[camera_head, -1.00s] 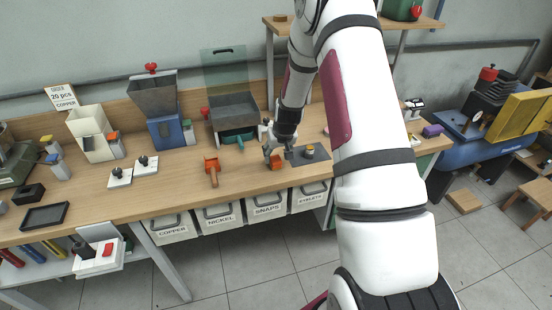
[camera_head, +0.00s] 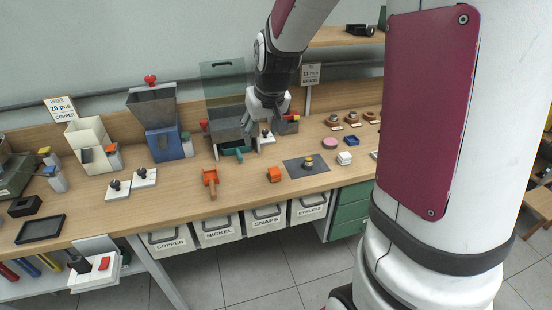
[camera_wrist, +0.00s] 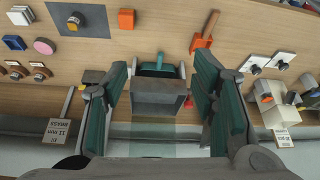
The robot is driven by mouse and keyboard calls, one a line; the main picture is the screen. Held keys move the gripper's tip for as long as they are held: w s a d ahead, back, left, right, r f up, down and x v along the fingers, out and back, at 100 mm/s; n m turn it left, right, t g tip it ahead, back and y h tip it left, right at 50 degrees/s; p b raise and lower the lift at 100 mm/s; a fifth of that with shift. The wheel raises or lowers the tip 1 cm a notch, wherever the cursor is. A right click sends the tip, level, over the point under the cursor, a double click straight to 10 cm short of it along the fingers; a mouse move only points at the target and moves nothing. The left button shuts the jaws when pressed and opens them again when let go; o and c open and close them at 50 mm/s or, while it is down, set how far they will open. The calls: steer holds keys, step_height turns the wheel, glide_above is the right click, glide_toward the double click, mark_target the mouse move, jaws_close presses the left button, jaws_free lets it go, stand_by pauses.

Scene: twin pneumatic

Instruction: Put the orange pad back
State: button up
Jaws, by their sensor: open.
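A small orange block (camera_head: 274,174), which looks like the orange pad, lies on the wooden bench, just left of a dark grey mat (camera_head: 293,168). In the wrist view the orange block (camera_wrist: 126,18) is at the top, beside the grey mat (camera_wrist: 64,17). My gripper (camera_head: 256,126) is at the back of the bench, in front of the grey hopper bin with the green scoop. In the wrist view its two green-lined fingers (camera_wrist: 160,80) are spread apart with nothing held between them. The bin shows between them.
An orange-headed tool with a wooden handle (camera_head: 210,181) lies left of the block. The grey bin (camera_head: 228,128) and a blue-based hopper (camera_head: 165,140) stand at the back. A white block (camera_head: 344,158) sits right of the mat. The bench front is partly clear.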

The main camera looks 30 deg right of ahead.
steer(key=s+a+r, duration=0.3)
steer(key=s+r, duration=0.1)
steer(key=s, duration=0.4)
steer(key=s+a+r+n, duration=0.1)
steer(key=s+a+r, duration=0.3)
steer(key=s, duration=0.4)
steer(key=s+a+r, duration=0.4)
steer(key=s, duration=0.4)
steer(key=shift+a+n+t+y, duration=0.2)
steer(key=shift+n+t+y, duration=0.2)
